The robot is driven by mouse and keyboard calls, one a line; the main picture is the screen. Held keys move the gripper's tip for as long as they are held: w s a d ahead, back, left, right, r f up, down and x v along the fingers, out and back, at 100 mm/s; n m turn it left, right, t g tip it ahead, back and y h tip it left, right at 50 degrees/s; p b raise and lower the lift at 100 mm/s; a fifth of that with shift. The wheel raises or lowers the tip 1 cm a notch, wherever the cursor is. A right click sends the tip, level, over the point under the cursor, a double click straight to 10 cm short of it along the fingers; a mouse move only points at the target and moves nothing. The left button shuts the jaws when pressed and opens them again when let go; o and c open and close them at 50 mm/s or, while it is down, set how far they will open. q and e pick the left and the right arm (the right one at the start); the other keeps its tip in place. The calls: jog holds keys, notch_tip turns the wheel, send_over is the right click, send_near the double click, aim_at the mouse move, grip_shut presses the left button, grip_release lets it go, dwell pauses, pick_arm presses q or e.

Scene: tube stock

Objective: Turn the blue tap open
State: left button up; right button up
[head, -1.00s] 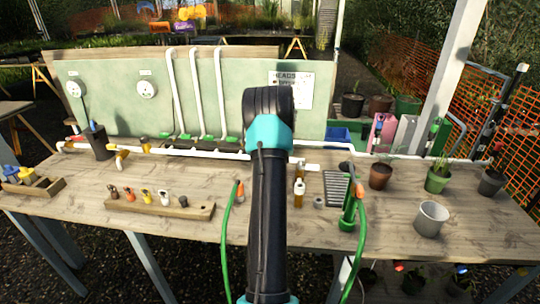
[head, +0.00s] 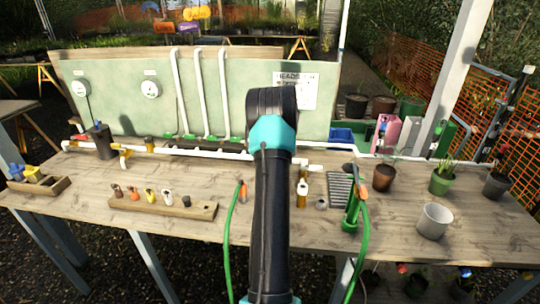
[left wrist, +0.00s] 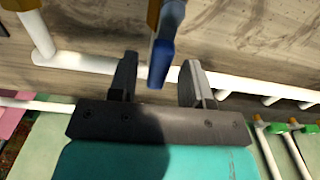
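The blue tap handle (left wrist: 161,62) shows in the left wrist view, pointing down between the two fingers of my left gripper (left wrist: 159,58). The fingers are apart, with a visible gap on each side of the handle. In the head view my arm rises through the middle and hides the gripper and this tap. The white pipe (head: 225,154) runs along the back of the bench there. My right gripper is not in view.
The wooden bench (head: 330,222) carries a wooden holder with small fittings (head: 150,208), a green hose (head: 228,235) and a white pot (head: 434,221). A pale green board (head: 115,115) with gauges and upright pipes stands behind. The front of the bench is mostly clear.

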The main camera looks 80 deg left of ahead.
pick_arm(q)
jog(key=shift+r, duration=0.15)
notch_tip(320, 180, up, 17)
dwell(0.7)
dwell(0.3)
